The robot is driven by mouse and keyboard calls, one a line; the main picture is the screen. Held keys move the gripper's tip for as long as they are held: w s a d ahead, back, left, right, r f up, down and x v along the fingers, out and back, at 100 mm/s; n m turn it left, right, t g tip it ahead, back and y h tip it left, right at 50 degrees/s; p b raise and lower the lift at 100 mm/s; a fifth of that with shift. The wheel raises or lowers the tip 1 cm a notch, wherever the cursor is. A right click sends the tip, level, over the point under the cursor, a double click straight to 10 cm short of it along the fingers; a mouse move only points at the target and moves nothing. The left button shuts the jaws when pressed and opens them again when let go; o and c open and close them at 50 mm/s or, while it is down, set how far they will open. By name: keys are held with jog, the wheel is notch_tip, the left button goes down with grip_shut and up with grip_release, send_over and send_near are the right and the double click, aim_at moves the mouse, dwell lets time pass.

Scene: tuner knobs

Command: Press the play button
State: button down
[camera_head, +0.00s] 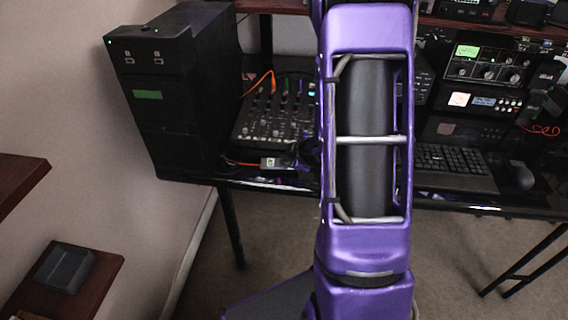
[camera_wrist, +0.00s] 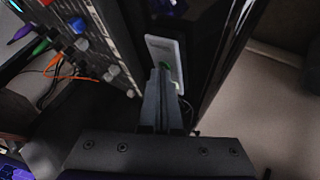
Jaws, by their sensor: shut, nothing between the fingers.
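In the wrist view, my gripper (camera_wrist: 160,72) is shut and empty. Its fingertips overlap a small pale grey device (camera_wrist: 174,48) that lies on the black desk beside the mixer. A small green spot (camera_wrist: 164,67) shows on the device at the fingertips; it may be the play button, but it is partly covered. I cannot tell whether the tips touch it. In the head view, what looks like the same device (camera_head: 276,163) lies at the desk's front edge below the mixer. My purple arm hides most of my gripper there.
The mixer (camera_wrist: 92,30) with coloured faders and knobs stands close left of the fingers; it also shows in the head view (camera_head: 262,128). Orange cables run near it. A black computer tower (camera_head: 175,85) stands left. A keyboard (camera_head: 455,162) and rack units (camera_head: 485,102) are right.

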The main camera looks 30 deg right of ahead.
jog(key=shift+r, duration=0.1)
jog(key=shift+r+p, duration=0.6)
jog(key=shift+p, duration=0.05)
jog(key=shift+r, duration=0.15)
notch_tip(320, 180, up, 5)
jog(key=p, duration=0.4)
jog(key=shift+p, duration=0.35)
